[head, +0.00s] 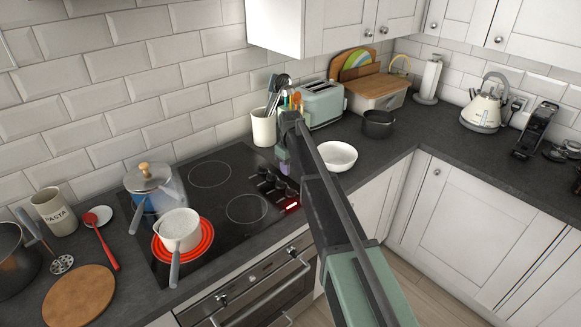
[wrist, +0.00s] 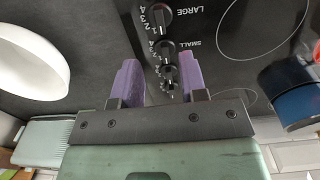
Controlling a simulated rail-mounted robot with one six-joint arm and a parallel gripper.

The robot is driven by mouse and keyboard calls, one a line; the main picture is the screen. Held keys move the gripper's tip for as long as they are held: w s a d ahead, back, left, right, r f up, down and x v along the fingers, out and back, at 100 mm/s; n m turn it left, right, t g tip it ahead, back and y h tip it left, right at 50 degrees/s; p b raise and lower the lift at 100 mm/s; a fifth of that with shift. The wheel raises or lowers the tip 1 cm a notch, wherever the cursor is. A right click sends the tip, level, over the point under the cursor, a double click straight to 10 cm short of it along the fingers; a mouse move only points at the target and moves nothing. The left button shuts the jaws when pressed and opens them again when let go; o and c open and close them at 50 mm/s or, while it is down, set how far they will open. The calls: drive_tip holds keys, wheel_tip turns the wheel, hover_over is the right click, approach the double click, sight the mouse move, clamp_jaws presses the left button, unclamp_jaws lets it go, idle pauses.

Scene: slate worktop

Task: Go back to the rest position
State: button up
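My gripper (wrist: 160,75) points down in the wrist view, its two purple fingers apart with nothing between them. In the head view my gripper (head: 284,163) hangs near the right end of the black hob (head: 215,215), partly hidden by my arm. The hob's control knobs (wrist: 166,50) show beyond and between the fingers in the wrist view. My arm reaches in from the lower right of the head view.
A white saucepan (head: 180,232) stands on a red-glowing ring, with a lidded blue pot (head: 150,192) behind it. A white bowl (head: 337,156), utensil crock (head: 263,128), green toaster (head: 322,103) and black pot (head: 378,124) stand near my gripper.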

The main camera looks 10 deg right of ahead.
drive_tip(key=shift+r, duration=0.45)
